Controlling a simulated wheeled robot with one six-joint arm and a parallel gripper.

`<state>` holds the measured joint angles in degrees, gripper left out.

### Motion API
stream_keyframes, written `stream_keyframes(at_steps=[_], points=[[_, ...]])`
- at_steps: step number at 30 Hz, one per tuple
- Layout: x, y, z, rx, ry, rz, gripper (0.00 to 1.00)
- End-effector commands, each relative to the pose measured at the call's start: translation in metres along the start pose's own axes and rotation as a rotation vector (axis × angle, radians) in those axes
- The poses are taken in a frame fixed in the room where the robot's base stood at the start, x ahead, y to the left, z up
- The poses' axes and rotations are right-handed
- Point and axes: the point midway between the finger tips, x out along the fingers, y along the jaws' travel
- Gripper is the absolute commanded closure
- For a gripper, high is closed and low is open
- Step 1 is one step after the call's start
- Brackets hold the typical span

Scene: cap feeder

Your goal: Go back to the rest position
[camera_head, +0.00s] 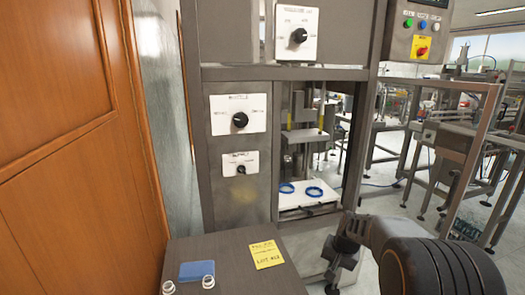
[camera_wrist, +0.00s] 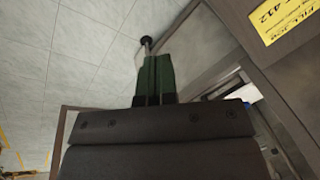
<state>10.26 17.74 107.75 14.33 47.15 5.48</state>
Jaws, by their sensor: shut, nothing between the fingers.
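My gripper (camera_wrist: 153,60) shows in the wrist view with its two green fingers together and nothing between them. It points over the pale tiled floor, beside the grey machine frame. In the head view my arm comes in at the lower right, and its dark end (camera_head: 345,247) is in front of the machine, right of the grey table top. The fingertips are hard to make out there.
The feeder cabinet (camera_head: 240,200) has dials and an open bay with two blue rings (camera_head: 314,192) on a white plate. The grey table top (camera_head: 225,275) holds a blue block (camera_head: 196,271), two small clear ring-shaped pieces and a yellow label (camera_head: 266,254). A wooden door (camera_head: 70,150) stands left.

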Motion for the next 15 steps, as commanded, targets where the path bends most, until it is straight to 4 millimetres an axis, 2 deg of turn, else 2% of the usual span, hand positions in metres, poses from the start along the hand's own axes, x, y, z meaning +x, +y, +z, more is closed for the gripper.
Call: stream_keyframes(at_steps=[1,6,10,12,15], points=[[-0.031,-0.002,0.028,-0.068,-0.009,0.026,1.00],[-0.089,0.008,0.111,-0.264,-0.024,0.108,1.00],[-0.120,0.015,0.157,-0.359,-0.001,0.144,1.00],[-0.133,0.017,0.173,-0.391,0.024,0.151,1.00],[-0.150,0.016,0.188,-0.423,0.069,0.148,1.00]])
